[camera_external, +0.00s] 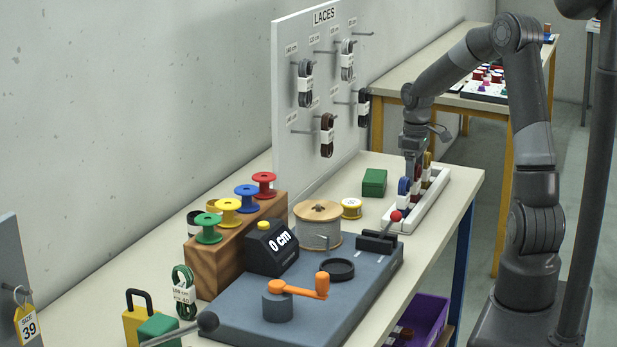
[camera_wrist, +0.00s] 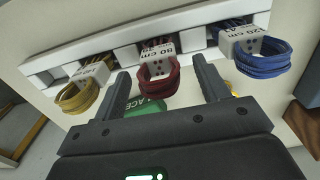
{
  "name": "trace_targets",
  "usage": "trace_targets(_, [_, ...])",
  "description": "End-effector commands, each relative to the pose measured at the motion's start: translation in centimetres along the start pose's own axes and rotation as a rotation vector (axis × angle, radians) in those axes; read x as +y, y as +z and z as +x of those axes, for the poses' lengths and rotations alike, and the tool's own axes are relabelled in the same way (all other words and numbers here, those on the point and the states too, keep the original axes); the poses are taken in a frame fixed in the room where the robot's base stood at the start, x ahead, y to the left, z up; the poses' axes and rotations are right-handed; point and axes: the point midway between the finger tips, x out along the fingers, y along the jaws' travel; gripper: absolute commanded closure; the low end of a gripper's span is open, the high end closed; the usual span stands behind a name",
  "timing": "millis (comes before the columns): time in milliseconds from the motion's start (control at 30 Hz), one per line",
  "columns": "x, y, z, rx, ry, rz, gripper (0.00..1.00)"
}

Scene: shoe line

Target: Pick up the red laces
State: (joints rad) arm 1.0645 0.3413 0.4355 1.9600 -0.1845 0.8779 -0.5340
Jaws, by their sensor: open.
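The red laces (camera_wrist: 158,80) are a looped bundle with a white paper band, standing in the middle slot of a white rack (camera_wrist: 195,42) in the wrist view. My gripper (camera_wrist: 161,78) is open, with one finger on each side of the red bundle and nothing held. Whether the fingers touch it I cannot tell. Yellow laces (camera_wrist: 82,92) stand to the left in the rack and blue laces (camera_wrist: 262,60) to the right. In the external view my gripper (camera_external: 412,172) points down over the white rack (camera_external: 432,200), partly hiding the bundles.
A green box (camera_external: 374,182) and a yellow spool (camera_external: 351,208) sit near the rack. A grey winding machine (camera_external: 330,285) with a red-knobbed lever (camera_external: 396,216) stands in front. A white pegboard (camera_external: 300,120) with hanging laces rises behind. The table edge is close on the right.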

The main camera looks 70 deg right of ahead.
Motion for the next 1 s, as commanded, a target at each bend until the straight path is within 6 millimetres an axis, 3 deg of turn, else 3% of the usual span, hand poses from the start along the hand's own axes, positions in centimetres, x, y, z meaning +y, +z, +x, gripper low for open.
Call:
trace_targets(200, [0.0,0.2,2.9,-0.002,-0.002,0.001,0.32])
trace_targets(467, [0.0,0.2,3.2,0.0,0.0,0.001,0.32])
trace_targets(1000, [0.0,0.2,3.1,0.0,0.0,0.001,0.74])
